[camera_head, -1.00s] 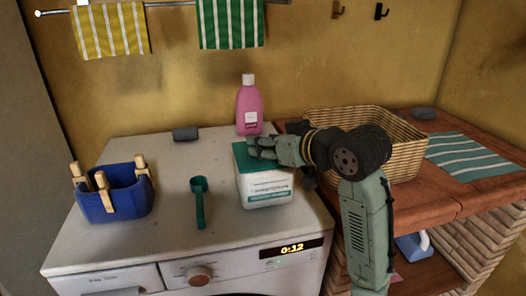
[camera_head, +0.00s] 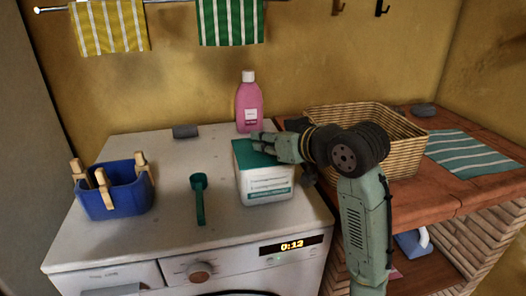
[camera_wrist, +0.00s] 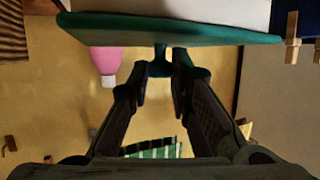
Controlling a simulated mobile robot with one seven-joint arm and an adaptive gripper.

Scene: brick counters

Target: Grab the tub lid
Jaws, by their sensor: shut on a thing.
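A white tub (camera_head: 265,185) with teal print stands near the back right of the washing machine top. Its teal lid (camera_head: 245,156) lies over its top and also shows in the wrist view (camera_wrist: 120,27), with the white tub wall beyond it. My gripper (camera_head: 258,142) is at the top of the tub, reaching in from the right. In the wrist view my gripper (camera_wrist: 160,72) has its two fingertips closed on a small teal tab of the lid. My fingers and wrist hide part of the lid. I cannot tell whether the lid has come off the rim.
A pink bottle (camera_head: 249,105) stands just behind the tub. A teal scoop (camera_head: 199,198) and a blue peg basket (camera_head: 118,192) are to the left. A wicker basket (camera_head: 400,150) is on the brick counter behind my arm.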

